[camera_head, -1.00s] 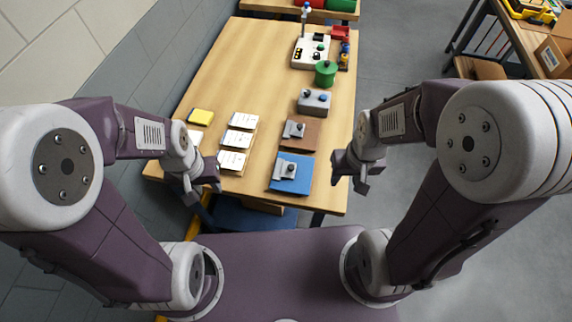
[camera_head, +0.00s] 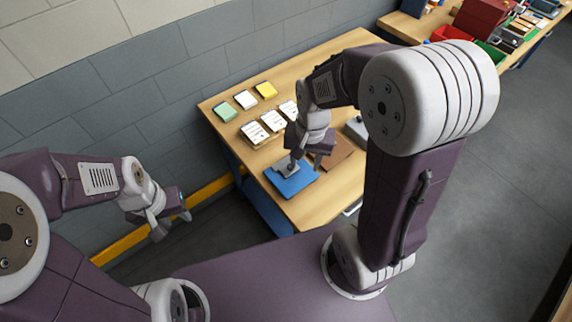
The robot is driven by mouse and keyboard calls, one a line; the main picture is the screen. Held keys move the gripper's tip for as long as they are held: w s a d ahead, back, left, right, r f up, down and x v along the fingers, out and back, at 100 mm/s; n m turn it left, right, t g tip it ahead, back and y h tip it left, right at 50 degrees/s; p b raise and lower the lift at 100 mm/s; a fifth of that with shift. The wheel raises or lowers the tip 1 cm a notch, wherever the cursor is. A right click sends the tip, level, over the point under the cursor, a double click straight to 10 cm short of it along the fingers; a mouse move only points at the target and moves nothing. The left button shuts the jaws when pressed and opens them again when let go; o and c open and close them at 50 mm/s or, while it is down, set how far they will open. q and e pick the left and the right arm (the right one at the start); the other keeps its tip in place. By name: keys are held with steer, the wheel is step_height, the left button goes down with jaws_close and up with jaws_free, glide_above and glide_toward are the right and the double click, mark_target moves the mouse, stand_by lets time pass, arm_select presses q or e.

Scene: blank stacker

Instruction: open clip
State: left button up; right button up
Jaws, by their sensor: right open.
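A blue clipboard (camera_head: 296,187) lies near the front left edge of the wooden table (camera_head: 322,205). Its grey clip (camera_head: 284,167) with a dark knob is at its upper part. My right gripper (camera_head: 305,160) is open above or beside this clip, partly in front of it; I cannot tell whether it touches it. A brown clipboard (camera_head: 338,156) lies just beyond, partly hidden by my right arm. My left gripper (camera_head: 174,218) looks open and empty, off the table at the left.
White cards (camera_head: 272,120) and green, white and yellow pads (camera_head: 246,99) lie at the table's left side. A grey box (camera_head: 355,130) is mostly hidden by my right arm. A brick wall runs along the left. Another table with bins (camera_head: 450,34) stands behind.

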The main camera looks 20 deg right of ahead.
mark_target(290, 166)
steer(key=w+a+m+b, duration=0.2)
steer(key=w+m, duration=0.2)
steer(key=w, duration=0.2)
steer(key=shift+g, duration=0.3)
steer(key=f, duration=0.9)
steer(key=shift+w+d+f, duration=0.1)
steer(key=shift+w+f, duration=0.2)
steer(key=shift+f, duration=0.05)
arm_select(q)
steer(key=f, duration=0.3)
steer(key=shift+w+a+f, duration=0.1)
steer(key=shift+w+a, duration=0.1)
steer(key=shift+a, duration=0.15)
arm_select(e)
steer(key=shift+r, duration=0.1)
jaws_close()
